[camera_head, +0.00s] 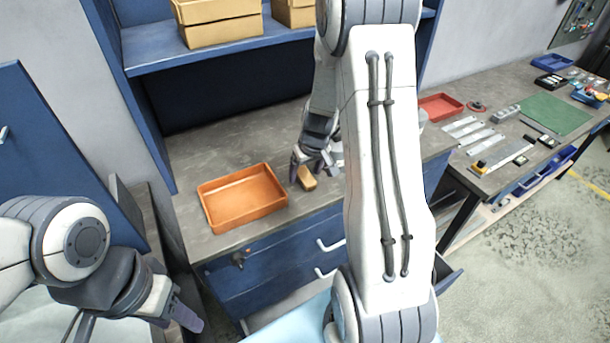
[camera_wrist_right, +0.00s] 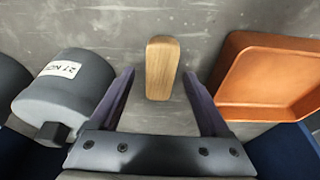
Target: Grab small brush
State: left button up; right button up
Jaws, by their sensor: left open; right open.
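The small brush shows as a tan wooden block (camera_head: 306,178) on the grey worktop, to the right of the orange tray. In the right wrist view the wooden brush (camera_wrist_right: 162,68) lies lengthwise, between and just beyond the fingertips; no bristles show. My right gripper (camera_head: 311,172) is open, and its fingers (camera_wrist_right: 158,84) are spread to either side of the brush with gaps on both sides. My left gripper (camera_head: 178,318) is at the lower left, off the worktop, far from the brush; its fingers are partly cut off by the frame.
An orange tray (camera_head: 243,227) stands left of the brush, and in the wrist view it is at the right (camera_wrist_right: 222,75). A grey cylinder (camera_wrist_right: 66,92) with a label stands close on the other side. Blue shelving (camera_head: 165,62) with cardboard boxes (camera_head: 222,34) rises behind.

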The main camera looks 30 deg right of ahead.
jog(key=shift+w+f, duration=0.1)
jog(key=shift+f, duration=0.1)
grip_shut()
jog(key=shift+r, duration=0.15)
